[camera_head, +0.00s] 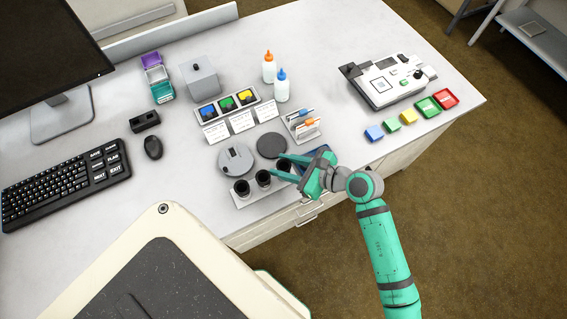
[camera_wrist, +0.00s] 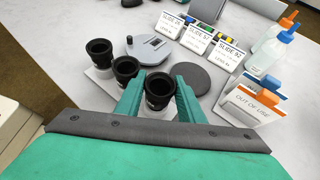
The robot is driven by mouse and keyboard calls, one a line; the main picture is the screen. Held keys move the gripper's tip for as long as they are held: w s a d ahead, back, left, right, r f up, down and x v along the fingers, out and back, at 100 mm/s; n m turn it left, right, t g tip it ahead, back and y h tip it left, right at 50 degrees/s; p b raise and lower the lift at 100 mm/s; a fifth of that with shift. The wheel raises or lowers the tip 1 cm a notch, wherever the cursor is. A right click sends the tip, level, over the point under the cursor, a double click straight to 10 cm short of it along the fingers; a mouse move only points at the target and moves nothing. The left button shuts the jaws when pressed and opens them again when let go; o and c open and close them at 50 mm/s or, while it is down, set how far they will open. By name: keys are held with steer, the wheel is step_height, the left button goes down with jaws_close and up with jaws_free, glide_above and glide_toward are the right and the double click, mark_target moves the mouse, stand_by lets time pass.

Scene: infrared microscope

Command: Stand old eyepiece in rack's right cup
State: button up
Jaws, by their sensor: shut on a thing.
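My gripper (camera_head: 281,166) is shut on a black eyepiece (camera_wrist: 160,86), with one green finger on each side of it. The eyepiece looks roughly upright, its round top facing the wrist camera. It is at the right end of the pale rack (camera_head: 240,201), in line with two other black round pieces, the left one (camera_head: 242,188) and the middle one (camera_head: 263,178). These also show in the wrist view, left (camera_wrist: 100,50) and middle (camera_wrist: 124,68). The fingers hide the right cup, so I cannot tell whether the eyepiece's base is inside it or above it.
A grey round device (camera_head: 236,159) and a dark disc (camera_head: 272,145) lie just behind the rack. A card holder (camera_head: 304,126) and two bottles, one orange-capped (camera_head: 269,69) and one blue-capped (camera_head: 282,88), stand farther back. The table's front edge is close to the rack.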

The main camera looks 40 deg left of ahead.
steer(key=shift+f, duration=0.55)
steer(key=o, duration=0.9)
steer(key=shift+f, duration=0.1)
steer(key=shift+o, duration=0.5)
steer(key=shift+s, duration=0.1)
steer(key=shift+d+r, duration=0.25)
steer(key=shift+d, duration=0.2)
steer(key=shift+c, duration=0.2)
steer(key=shift+o, duration=1)
steer(key=shift+d+r, duration=0.3)
steer(key=shift+d, duration=0.15)
steer(key=shift+w+v, duration=0.15)
steer(key=shift+v, duration=1.1)
steer(key=shift+w+v, duration=0.15)
steer(key=shift+v, duration=1.1)
